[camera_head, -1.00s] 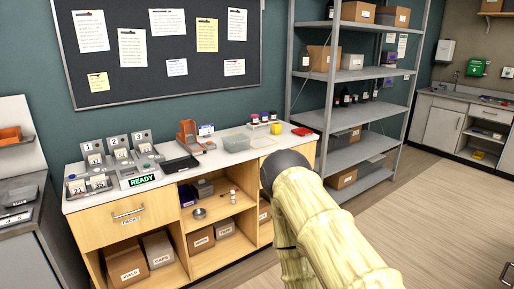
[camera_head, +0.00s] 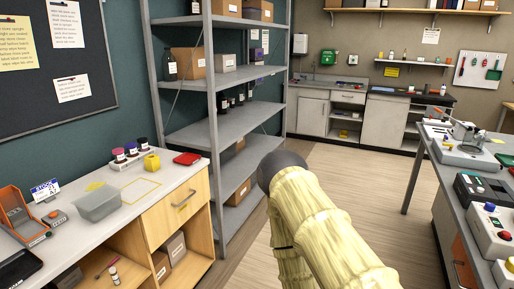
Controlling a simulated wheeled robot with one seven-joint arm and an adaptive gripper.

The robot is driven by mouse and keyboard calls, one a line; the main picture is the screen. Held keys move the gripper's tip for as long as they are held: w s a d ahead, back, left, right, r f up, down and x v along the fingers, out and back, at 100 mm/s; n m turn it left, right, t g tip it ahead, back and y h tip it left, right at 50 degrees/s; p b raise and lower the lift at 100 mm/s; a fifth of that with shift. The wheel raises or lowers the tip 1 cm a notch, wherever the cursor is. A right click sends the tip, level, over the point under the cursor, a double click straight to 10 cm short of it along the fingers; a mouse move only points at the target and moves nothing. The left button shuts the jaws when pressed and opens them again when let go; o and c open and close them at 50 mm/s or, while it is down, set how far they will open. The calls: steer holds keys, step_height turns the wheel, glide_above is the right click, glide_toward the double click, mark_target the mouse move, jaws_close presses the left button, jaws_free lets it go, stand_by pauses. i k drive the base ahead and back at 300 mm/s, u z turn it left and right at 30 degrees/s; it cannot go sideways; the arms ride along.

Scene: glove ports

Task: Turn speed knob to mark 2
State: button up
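No speed knob can be made out for certain. On the right-hand bench (camera_head: 432,150) stand several devices. A light grey machine (camera_head: 462,154) is at the back, a dark box (camera_head: 480,192) is in the middle, and a white control box (camera_head: 490,232) with a red button and a blue button is nearest. Their markings are too small to read. My arm, in a pale yellow sleeve, rises through the lower middle of the view. My gripper is not visible.
The left bench (camera_head: 178,190) holds a grey tub (camera_head: 97,206), a yellow cup (camera_head: 151,162), a red item (camera_head: 187,158) and several small jars. A grey shelf rack (camera_head: 232,128) stands behind it. Open floor (camera_head: 350,180) lies between the benches.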

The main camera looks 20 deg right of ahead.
mark_target(489, 207)
steer(key=z, duration=0.95)
steer(key=i, duration=0.9)
steer(key=z, duration=0.85)
